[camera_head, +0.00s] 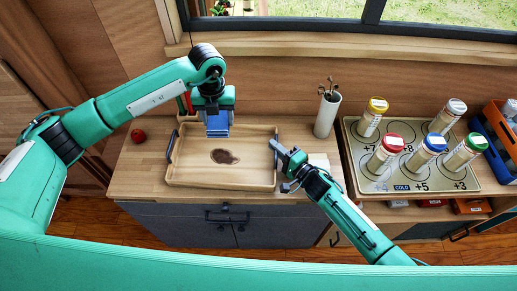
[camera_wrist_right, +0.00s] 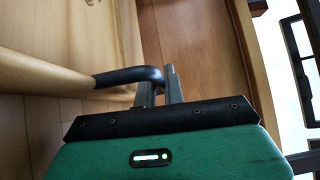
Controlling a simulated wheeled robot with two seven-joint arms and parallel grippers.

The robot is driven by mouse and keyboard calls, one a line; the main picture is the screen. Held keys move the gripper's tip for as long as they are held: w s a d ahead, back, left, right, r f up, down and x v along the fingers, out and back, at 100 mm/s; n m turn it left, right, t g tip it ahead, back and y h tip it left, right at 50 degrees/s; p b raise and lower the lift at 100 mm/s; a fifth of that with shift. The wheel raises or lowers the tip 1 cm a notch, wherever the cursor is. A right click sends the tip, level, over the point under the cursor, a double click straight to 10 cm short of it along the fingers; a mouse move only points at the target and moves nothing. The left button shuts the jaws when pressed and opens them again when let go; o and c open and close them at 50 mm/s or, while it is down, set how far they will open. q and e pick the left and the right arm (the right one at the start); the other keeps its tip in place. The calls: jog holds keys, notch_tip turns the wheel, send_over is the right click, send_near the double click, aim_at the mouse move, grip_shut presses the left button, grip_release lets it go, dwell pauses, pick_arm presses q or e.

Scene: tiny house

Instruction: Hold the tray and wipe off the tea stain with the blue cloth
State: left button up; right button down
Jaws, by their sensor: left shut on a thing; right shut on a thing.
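The wooden tray (camera_head: 200,172) lies on the counter, with a dark brown tea stain (camera_head: 224,157) near the middle of its floor. My left gripper (camera_head: 217,122) points down over the tray's back part and is shut on the blue cloth (camera_head: 218,130), which hangs below it, behind the stain. I cannot tell whether the cloth touches the tray floor. My right gripper (camera_head: 280,150) is at the tray's right side, shut on the tray's dark right handle (camera_wrist_right: 128,76). The right wrist view shows its fingers (camera_wrist_right: 160,88) around the handle's end.
A white cup with utensils (camera_head: 327,112) stands behind right. A board (camera_head: 410,180) with several capped jars and a blue-orange crate (camera_head: 497,138) are farther right.

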dwell(0.5)
pick_arm(q)
notch_tip(320, 180, down, 8)
jog(key=d+n, duration=0.2)
jog(key=n, duration=0.7)
send_over(229, 157)
jog(key=shift+s+d+f, duration=0.1)
jog(key=shift+d+f, duration=0.05)
jog(key=shift+f, duration=1.85)
jog(key=shift+d+f, duration=0.1)
jog(key=shift+f, duration=1.9)
pick_arm(e)
jog(key=shift+f, duration=0.1)
pick_arm(q)
jog(key=shift+a+f, duration=0.45)
jog(key=shift+f, duration=0.1)
jog(key=shift+c, duration=0.3)
jog(key=shift+a+f, duration=0.1)
jog(key=shift+a, duration=1.4)
jog(key=d, duration=0.3)
jog(key=shift+d, duration=0.5)
notch_tip(229, 157, up, 8)
